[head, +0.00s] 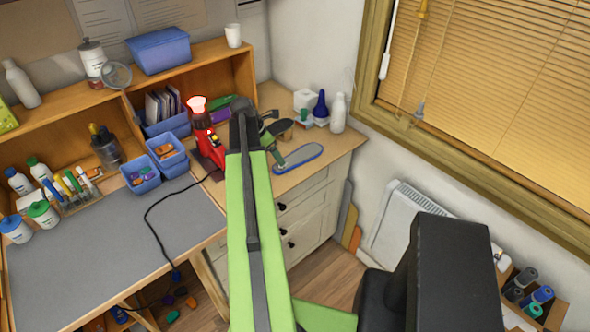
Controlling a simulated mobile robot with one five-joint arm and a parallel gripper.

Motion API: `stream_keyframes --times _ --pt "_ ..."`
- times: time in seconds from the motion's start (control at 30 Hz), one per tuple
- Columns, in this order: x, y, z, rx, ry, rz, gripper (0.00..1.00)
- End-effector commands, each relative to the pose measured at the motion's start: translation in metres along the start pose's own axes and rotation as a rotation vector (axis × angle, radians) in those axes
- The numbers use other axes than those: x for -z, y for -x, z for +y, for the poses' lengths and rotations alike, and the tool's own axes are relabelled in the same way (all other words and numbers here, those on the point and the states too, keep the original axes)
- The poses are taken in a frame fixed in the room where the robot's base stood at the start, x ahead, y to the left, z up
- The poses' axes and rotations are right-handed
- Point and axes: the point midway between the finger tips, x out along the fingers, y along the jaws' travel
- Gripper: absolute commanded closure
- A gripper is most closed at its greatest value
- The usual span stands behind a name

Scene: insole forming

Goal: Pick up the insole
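The insole (299,158) is a flat, elongated grey-blue piece with a brighter blue rim. It lies on the wooden top of the cabinet (318,166), near its front edge. My gripper (279,146) is at the end of my green arm, just left of and above the insole in the picture. It looks small and dark there, and I cannot make out whether its fingers are apart. I see no clear contact between it and the insole.
A red heat tool (210,146) with a glowing top stands left of my arm. A dark blue bulb bottle (320,106), a white bottle (338,113) and a white box (305,100) stand behind the insole. Blue bins (140,180) sit further left. A radiator (402,222) is at right.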

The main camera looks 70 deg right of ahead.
Motion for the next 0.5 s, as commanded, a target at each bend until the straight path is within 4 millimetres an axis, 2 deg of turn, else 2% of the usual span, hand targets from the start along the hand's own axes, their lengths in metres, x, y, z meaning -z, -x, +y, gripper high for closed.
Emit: stream_keyframes --times 0.03,0.1,0.33,0.5 --pt "0.004 -0.021 0.001 0.0 -0.001 0.0 0.18" --pt "0.003 -0.031 0.001 0.0 0.0 0.0 0.18" --pt "0.001 -0.033 0.001 -0.001 0.002 0.0 0.18" --pt "0.003 -0.057 0.006 -0.001 0.001 0.0 0.18"
